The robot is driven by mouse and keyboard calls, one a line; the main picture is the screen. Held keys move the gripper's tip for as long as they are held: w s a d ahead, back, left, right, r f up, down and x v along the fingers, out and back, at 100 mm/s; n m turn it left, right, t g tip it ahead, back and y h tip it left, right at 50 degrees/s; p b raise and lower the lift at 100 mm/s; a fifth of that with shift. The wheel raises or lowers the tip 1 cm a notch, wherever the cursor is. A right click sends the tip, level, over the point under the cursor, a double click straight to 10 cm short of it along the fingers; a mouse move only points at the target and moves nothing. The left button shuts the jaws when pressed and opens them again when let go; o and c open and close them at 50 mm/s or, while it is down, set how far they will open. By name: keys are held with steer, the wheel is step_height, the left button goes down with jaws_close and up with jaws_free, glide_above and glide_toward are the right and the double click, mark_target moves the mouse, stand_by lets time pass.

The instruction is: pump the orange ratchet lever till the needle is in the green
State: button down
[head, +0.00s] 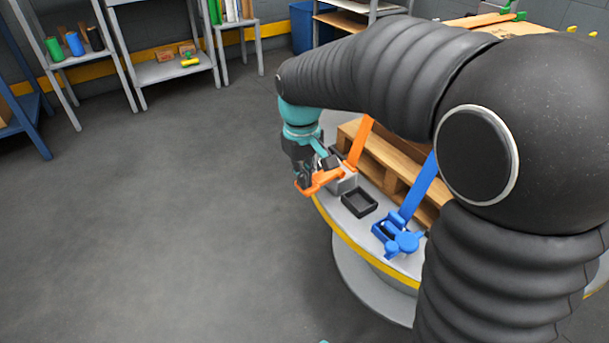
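The orange ratchet lever (320,182) juts out to the left from a grey housing (345,183) at the edge of a round platform. An orange strap or bar (361,143) rises behind it against a wooden pallet. My gripper (302,175) points down at the lever's outer end, very close to it or touching. The fingers are dark and small here, and I cannot tell whether they are closed around the lever. No needle or green zone can be made out in this view.
A blue ratchet (396,238) with a blue strap (420,188) is to the right on the same platform (360,232). A black open tray (360,203) lies between them. The wooden pallet (386,153) stands behind. Open floor (170,220) lies left; shelves line the back wall.

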steer(key=shift+f, duration=0.1)
step_height(320, 180, up, 14)
steer(key=a+p, duration=0.1)
steer(key=p, duration=0.4)
steer(key=shift+s+a, duration=0.15)
steer(key=shift+s, duration=0.3)
stand_by(1.8)
steer(key=m+p, duration=0.2)
glide_above(328, 174)
steer(key=r+g+y, duration=0.1)
steer(key=w+d+r+n+g+y+p, duration=0.1)
steer(key=y, duration=0.1)
steer(key=r+n+y, duration=0.1)
steer(key=shift+w+d+r+g+p, duration=0.15)
steer(key=shift+w+r+g+p, duration=0.1)
steer(key=shift+w+g+p, duration=0.15)
